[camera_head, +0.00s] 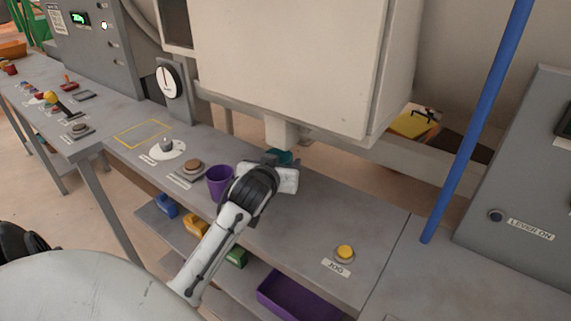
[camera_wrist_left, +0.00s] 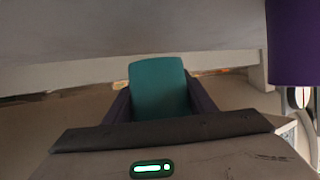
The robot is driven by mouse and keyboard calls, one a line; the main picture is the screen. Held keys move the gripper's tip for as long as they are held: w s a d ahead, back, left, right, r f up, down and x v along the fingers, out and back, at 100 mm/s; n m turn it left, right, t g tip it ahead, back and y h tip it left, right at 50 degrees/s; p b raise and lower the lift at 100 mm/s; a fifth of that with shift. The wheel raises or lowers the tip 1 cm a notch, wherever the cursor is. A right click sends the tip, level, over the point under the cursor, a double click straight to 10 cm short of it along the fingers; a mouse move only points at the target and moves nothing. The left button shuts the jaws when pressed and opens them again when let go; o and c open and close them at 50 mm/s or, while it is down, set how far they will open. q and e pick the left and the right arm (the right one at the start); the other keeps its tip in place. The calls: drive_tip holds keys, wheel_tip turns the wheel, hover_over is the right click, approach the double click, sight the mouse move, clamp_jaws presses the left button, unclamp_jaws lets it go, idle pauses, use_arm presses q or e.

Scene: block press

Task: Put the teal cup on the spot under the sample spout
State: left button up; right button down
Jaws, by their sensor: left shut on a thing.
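The teal cup (camera_head: 284,157) shows as a small strip just below the pale sample spout (camera_head: 279,133) in the head view, mostly hidden by my left gripper (camera_head: 273,161). In the left wrist view the teal cup (camera_wrist_left: 158,88) sits between the two dark fingers of my left gripper (camera_wrist_left: 160,100), which is shut on it. The spot under the spout is hidden by the gripper and cup. I cannot tell whether the cup's base touches the bench. My right gripper is not in view.
A purple cup (camera_head: 219,182) stands just left of my left gripper; it also shows in the left wrist view (camera_wrist_left: 292,42). The large pale housing (camera_head: 300,65) hangs above. A yellow JOG button (camera_head: 345,252) is to the right. The bench between them is clear.

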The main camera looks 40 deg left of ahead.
sight(285, 154)
use_arm(q)
drive_tip(key=w, duration=0.1)
drive_tip(key=w+a, duration=0.1)
drive_tip(key=w, duration=0.1)
drive_tip(key=shift+w+a, duration=0.25)
drive_tip(key=shift+a, duration=0.15)
drive_tip(key=shift+f, duration=1.75)
drive_tip(key=shift+f, duration=0.1)
drive_tip(key=o, duration=1)
drive_tip(key=v, duration=1.2)
